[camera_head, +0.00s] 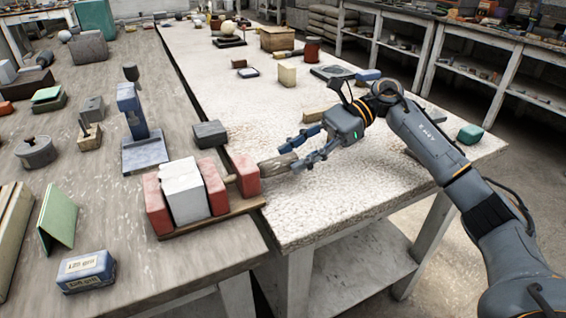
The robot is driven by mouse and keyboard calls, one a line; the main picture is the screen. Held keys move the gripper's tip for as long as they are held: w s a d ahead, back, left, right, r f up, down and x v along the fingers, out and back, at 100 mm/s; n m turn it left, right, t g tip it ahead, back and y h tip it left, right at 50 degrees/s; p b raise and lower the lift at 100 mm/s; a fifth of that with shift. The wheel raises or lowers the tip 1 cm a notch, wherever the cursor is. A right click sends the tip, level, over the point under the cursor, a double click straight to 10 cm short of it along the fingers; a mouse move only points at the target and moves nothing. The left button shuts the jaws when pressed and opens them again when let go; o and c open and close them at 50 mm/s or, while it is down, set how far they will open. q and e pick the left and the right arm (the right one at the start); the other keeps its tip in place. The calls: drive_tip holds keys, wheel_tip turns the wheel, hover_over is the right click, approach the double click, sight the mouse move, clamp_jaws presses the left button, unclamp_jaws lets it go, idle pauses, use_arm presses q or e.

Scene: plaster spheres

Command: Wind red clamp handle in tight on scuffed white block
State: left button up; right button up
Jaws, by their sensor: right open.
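A clamp with red jaws (157,204) lies on a wooden base bar at the front edge of the left table. The scuffed white block (185,191) sits upright between the left red jaw and a middle red jaw (213,187). A further red end piece (244,174) stands to the right. A brownish-grey handle (275,167) sticks out from it to the right. My right gripper (297,154) is open, its blue-tipped fingers near the handle's outer end. I cannot tell whether they touch it. My left gripper is not in view.
A blue press-like stand (142,147) and a dark grey block (209,134) stand behind the clamp. A blue labelled box (86,272) lies front left. A wooden block (318,113) lies behind my right gripper. The pale table's (330,205) front is clear.

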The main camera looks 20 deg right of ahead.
drive_tip(key=v, duration=0.8)
